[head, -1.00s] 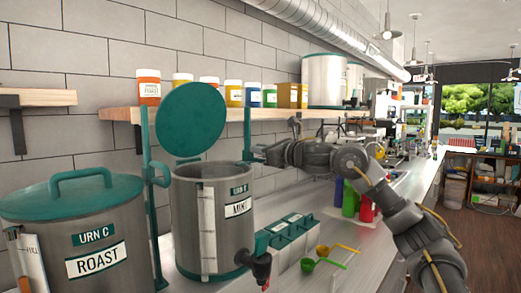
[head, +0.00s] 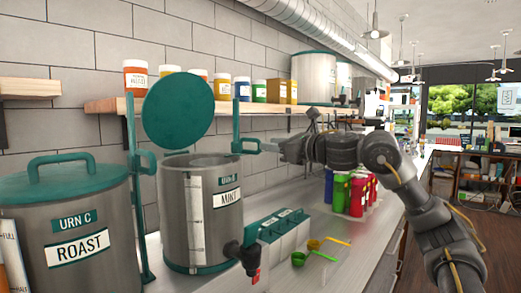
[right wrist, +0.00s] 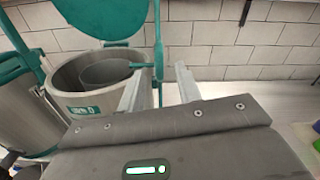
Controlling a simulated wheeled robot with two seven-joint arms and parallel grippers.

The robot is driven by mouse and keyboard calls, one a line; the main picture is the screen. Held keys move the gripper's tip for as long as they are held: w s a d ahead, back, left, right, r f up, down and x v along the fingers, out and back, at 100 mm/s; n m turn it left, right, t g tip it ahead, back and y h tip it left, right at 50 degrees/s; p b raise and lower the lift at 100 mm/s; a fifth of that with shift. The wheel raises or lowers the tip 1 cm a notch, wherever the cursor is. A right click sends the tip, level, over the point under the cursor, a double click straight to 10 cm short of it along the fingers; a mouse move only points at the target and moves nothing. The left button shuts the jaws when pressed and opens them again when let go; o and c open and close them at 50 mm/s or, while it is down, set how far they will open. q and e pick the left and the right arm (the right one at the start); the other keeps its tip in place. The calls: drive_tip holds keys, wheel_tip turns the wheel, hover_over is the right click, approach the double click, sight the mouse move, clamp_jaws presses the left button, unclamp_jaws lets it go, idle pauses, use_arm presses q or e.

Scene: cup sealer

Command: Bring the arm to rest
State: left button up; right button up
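My right arm comes in from the right in the head view. Its gripper (head: 268,147) is beside the teal bracket (head: 241,120) at the shelf edge, above and right of the open MINT urn (head: 228,198). In the right wrist view, the gripper's two pale fingers (right wrist: 160,75) stand apart, with the teal post (right wrist: 158,45) showing between and beyond them. I cannot tell whether they touch it. No grasped object shows. The urn's round teal lid (head: 178,110) stands raised above it. My left gripper is not in view.
The closed ROAST urn (head: 77,248) stands at the left. Teal-lidded bins (head: 285,226), a green scoop (head: 300,258), a yellow scoop (head: 316,244) and several coloured bottles (head: 357,196) occupy the counter. Jars line the shelf (head: 290,107) above.

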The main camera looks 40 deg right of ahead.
drive_tip(key=shift+s+d, duration=0.15)
drive_tip(key=shift+s, duration=0.8)
drive_tip(key=shift+r, duration=0.1)
